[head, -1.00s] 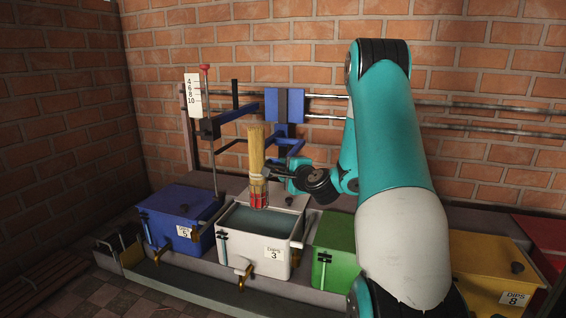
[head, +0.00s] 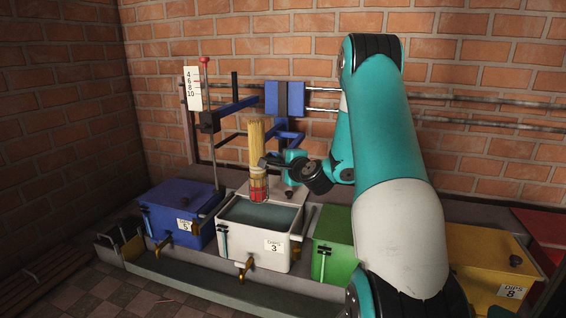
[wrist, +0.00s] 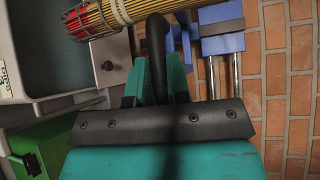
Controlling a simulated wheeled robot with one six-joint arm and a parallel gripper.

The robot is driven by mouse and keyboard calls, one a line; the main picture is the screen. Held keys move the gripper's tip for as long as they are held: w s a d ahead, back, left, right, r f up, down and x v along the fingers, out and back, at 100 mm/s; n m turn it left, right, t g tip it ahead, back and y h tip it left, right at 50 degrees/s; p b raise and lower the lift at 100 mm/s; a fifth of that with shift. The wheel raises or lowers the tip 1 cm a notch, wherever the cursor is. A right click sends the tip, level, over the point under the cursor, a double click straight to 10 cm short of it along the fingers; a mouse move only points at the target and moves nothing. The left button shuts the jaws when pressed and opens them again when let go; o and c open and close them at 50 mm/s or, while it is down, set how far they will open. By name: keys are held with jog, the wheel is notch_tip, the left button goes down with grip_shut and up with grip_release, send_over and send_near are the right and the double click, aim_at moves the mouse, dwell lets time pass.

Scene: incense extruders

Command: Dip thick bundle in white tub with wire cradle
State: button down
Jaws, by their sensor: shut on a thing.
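The thick bundle (head: 256,143) of tan sticks stands nearly upright, its red lower end inside a wire cradle (head: 258,187). The bundle also shows in the wrist view (wrist: 150,12), with the cradle (wrist: 92,18) around its red end. The white tub (head: 257,254), labelled 3, stands below with grey-blue liquid (head: 262,214) inside. The cradle appears over the tub's back part; its exact height above the liquid is hard to tell.
A blue lidded tub (head: 178,213) stands left of the white tub, a green one (head: 331,243) right, then a yellow one (head: 488,262). A white scale (head: 192,88), a red-topped rod (head: 208,120) and a blue rail carriage (head: 285,98) stand behind.

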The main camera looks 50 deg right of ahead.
notch_tip(320, 180, down, 16)
jog(key=b, duration=1.2)
jog(key=shift+r, duration=0.2)
jog(key=shift+a+f, duration=0.1)
jog(key=shift+f, duration=0.05)
jog(key=c, duration=1.1)
grip_release()
